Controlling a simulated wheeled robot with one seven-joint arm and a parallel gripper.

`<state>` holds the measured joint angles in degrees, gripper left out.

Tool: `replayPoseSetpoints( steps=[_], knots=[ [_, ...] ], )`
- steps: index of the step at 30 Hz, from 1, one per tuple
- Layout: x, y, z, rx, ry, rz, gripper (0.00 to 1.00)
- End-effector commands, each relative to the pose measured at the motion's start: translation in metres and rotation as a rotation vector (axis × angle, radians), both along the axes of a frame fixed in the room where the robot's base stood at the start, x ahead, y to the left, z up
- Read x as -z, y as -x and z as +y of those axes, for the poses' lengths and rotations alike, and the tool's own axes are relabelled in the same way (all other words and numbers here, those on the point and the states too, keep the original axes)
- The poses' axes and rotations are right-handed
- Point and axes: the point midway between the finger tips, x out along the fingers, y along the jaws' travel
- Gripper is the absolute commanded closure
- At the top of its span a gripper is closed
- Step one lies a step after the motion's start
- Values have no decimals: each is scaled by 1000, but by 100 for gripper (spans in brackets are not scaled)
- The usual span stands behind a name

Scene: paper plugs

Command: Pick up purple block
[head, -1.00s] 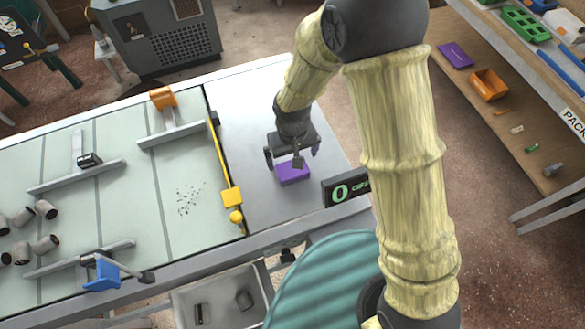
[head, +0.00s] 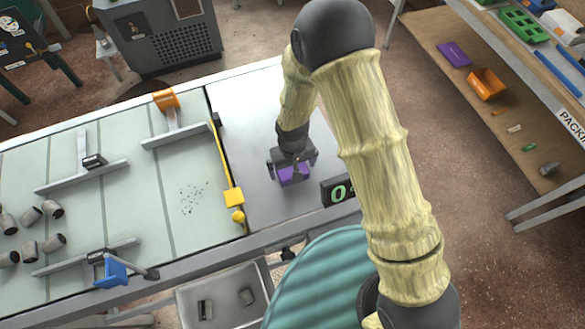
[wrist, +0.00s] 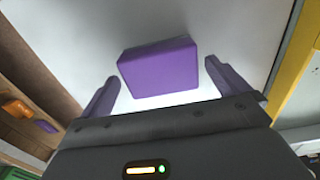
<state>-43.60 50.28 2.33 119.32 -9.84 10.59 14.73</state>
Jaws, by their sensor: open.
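In the wrist view my gripper (wrist: 158,82) is open, with a gap between each finger and the block. The gripper partly hides the block in the head view.
A yellow bar (head: 232,197) edges the plate on the left. Several grey plugs (head: 32,215) lie on the pale green surface at far left. A shelf with bins (head: 487,84) is at right.

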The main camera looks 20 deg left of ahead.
Motion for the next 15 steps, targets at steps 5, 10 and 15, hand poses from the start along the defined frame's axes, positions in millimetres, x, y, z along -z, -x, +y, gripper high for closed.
replayPoseSetpoints(
  steps=[5,10,15],
  knots=[
    [15,0,0,-2,1,1,0],
    [19,0,0,-2,0,0,0],
    [19,0,0,-1,0,0,0]
  ],
)
